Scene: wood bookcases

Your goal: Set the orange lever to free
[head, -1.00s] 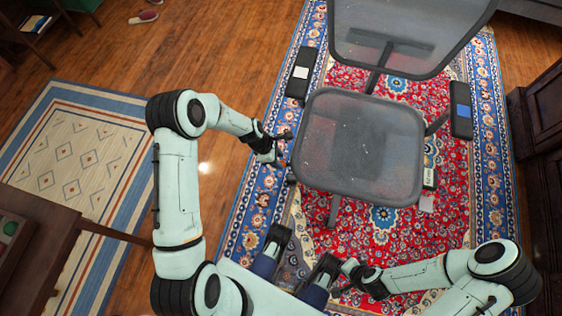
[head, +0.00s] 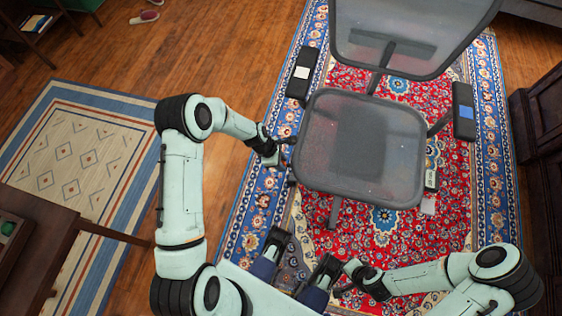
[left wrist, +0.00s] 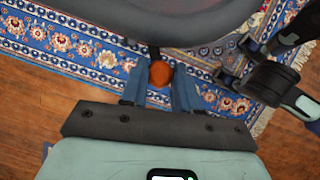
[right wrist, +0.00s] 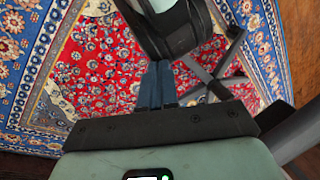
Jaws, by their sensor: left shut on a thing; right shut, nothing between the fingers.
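The grey mesh office chair (head: 400,165) stands on the rug in the head view. The orange lever (left wrist: 160,73) shows its round knob under the seat's edge in the left wrist view, on a dark stem. My left gripper (head: 284,150) is at the left side of the seat. In the left wrist view its blue fingers (left wrist: 160,88) are on both sides of the orange knob, shut on it. In the head view the knob cannot be made out. My right gripper (head: 341,291) is low in front of the chair. Its fingers (right wrist: 156,82) are together and empty.
The chair's armrests (head: 302,72) and (head: 463,110) flank the seat. A small box-like item with a label (head: 431,180) shows at the seat's right edge. A wooden table (head: 40,240) is at left and a dark cabinet (head: 540,120) at right.

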